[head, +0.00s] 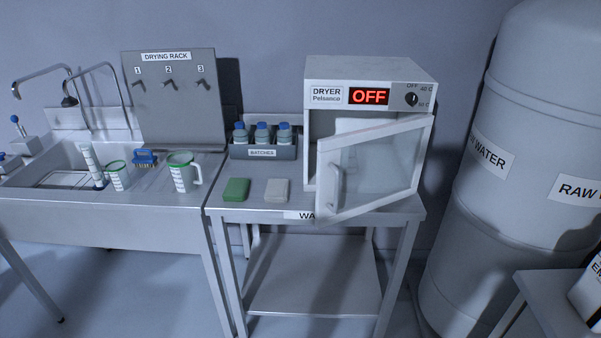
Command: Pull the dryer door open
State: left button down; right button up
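The dryer (370,72) is a white box at the right end of the steel table, with a red "OFF" display and a dark knob. Its door (375,172) has a pale frame around a clear pane. The door stands partly open, hinged at the right, with its left edge swung out over the table's front. The door handle (336,186) is a vertical bar near that free left edge. Part of the dryer's inside shows above and through the pane. Neither of my grippers is in view, and nothing touches the door.
A green block (236,190) and a pale block (276,190) lie left of the door. Bottles stand in a grey holder (263,152) behind them. A sink (60,165) with jugs is at left. A large tank (530,150) stands right of the dryer. Floor in front is partly clear.

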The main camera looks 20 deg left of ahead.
aim_at(328, 174)
jog(key=i+j, duration=0.2)
jog(key=j, duration=0.2)
jog(key=i+j, duration=0.25)
jog(key=j, duration=0.15)
jog(key=i+j, duration=0.2)
jog(key=j, duration=0.2)
